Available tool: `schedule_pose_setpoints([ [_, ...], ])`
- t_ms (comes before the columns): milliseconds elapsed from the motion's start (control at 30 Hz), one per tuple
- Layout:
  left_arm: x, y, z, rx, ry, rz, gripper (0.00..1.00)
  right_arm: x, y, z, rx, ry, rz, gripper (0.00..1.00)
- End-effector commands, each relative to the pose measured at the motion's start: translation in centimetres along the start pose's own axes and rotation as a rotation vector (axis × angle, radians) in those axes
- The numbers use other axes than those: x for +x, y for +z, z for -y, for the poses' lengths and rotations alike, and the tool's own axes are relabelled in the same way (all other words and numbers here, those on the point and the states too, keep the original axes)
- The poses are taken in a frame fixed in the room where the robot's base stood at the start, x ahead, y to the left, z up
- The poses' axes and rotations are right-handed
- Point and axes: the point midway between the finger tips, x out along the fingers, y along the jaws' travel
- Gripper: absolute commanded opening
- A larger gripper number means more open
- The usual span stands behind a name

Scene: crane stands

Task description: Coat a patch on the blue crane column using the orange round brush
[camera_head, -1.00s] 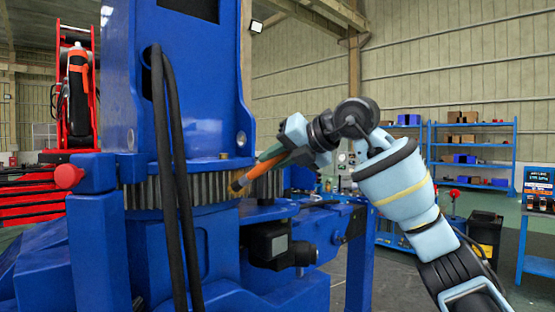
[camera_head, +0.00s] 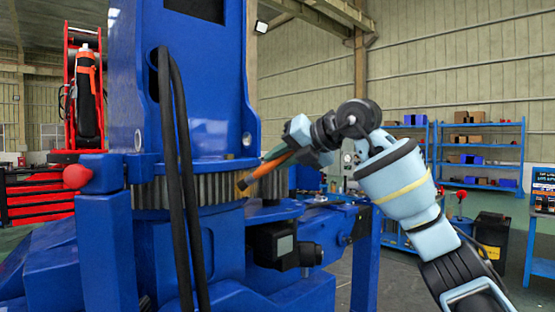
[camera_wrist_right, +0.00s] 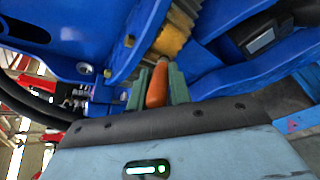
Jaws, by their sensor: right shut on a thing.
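The blue crane column (camera_head: 212,110) stands upright at the left centre of the head view, above a toothed grey ring (camera_head: 215,188). My right gripper (camera_head: 285,150) is shut on the orange round brush (camera_head: 268,166). My left gripper is not in view.
Black hoses (camera_head: 178,180) hang down in front of the column. A black boxy unit (camera_head: 282,245) and blue crane arms lie below the brush. Blue shelves (camera_head: 480,155) and a red tool cabinet (camera_head: 40,195) stand behind. Open air lies right of the column.

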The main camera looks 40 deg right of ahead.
Motion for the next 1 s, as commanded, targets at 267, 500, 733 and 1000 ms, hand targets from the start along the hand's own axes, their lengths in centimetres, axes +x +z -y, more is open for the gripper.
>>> schedule_pose_setpoints([
  [267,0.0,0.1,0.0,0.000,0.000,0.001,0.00,0.3,1.3,1.4,0.002,-0.001,0.003,0.00],
  [500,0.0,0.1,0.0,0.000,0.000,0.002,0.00,0.4,1.5,1.6,0.001,-0.002,0.002,0.00],
  [733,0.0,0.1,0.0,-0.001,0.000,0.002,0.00,0.6,2.4,2.5,0.004,-0.002,0.001,0.00],
  [1000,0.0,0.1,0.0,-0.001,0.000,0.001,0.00,0.8,3.7,3.8,0.003,-0.001,0.000,0.00],
])
